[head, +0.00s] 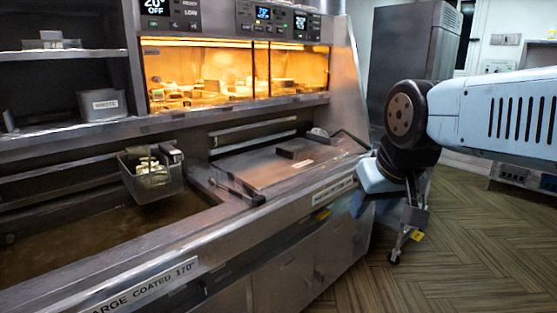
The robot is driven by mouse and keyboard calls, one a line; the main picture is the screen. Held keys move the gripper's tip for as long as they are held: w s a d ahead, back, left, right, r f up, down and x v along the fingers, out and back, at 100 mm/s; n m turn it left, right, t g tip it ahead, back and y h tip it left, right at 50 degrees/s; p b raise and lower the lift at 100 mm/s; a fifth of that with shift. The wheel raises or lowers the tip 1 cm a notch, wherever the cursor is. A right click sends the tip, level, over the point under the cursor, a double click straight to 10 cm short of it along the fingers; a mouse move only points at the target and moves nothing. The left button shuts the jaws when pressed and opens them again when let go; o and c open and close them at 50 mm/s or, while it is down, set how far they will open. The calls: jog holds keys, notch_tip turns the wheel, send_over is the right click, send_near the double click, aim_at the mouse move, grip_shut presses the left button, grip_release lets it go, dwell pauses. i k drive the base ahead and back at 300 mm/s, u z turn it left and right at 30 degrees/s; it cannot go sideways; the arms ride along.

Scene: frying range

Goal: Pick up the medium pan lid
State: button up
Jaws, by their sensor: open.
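A flat grey metal lid (265,167) with a dark raised handle (291,153) lies on the right-hand section of the range in the head view. It appears to be the medium pan lid; the label on the front below it is too small to read. My gripper (405,247) hangs at the end of my arm, to the right of the range's front edge and lower in the picture than the lid. It is open, apart from the lid, with nothing visible between its fingers.
A wire basket (152,180) with food hangs over the large left pan (85,235). A dark-handled tool (240,192) lies by the lid's left edge. A lit warming cabinet (235,75) stands behind. The wooden floor (470,240) at right is clear.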

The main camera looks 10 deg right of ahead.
aim_at(260, 169)
jog(key=u, duration=0.05)
jog(key=i, duration=0.9)
jog(key=z, duration=0.1)
